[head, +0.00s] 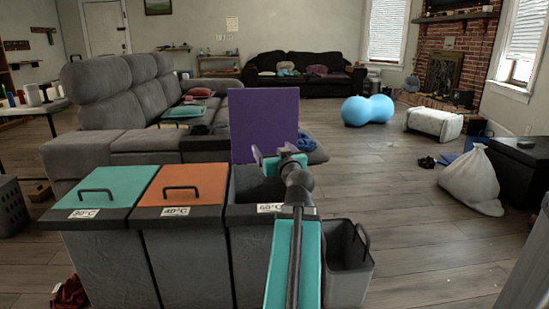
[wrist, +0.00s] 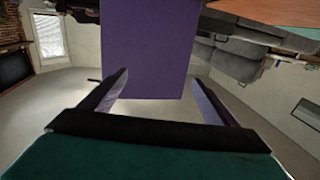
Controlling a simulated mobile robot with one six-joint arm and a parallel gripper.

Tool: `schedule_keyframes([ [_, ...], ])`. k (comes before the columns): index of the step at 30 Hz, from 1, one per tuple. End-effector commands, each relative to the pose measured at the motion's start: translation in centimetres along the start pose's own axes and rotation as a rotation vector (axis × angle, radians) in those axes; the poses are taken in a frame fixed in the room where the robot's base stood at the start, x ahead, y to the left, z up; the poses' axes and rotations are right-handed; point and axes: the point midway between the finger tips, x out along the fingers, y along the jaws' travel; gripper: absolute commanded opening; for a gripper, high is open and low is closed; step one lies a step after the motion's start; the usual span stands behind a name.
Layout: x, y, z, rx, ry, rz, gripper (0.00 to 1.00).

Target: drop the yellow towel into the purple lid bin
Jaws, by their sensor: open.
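The purple lid (head: 264,120) stands upright, open, at the back of the right-hand dark grey bin (head: 249,255), which is labelled 60°C. My gripper (head: 271,158) is over this bin's opening, in front of the lid. In the wrist view my gripper (wrist: 160,77) has its two fingers spread apart with nothing between them, and the purple lid (wrist: 145,45) fills the space beyond them. I see no yellow towel in either view. The inside of the bin is mostly hidden by its front rim and my arm.
Bins with a shut teal lid (head: 100,187) and a shut orange lid (head: 183,182) stand to the left. A small grey bin (head: 348,265) stands close at the right. A grey sofa (head: 130,100) is behind. Floor at right is clear before a white sack (head: 470,180).

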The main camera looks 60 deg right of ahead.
Motion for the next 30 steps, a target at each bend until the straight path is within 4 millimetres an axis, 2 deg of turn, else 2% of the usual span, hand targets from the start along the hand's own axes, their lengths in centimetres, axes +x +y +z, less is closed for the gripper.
schedule_keyframes([
  [16, -1.1, 0.2, 0.3, 0.001, -0.003, 0.012, 0.82],
  [30, -1.2, 0.2, 0.1, 0.002, -0.004, 0.014, 0.82],
])
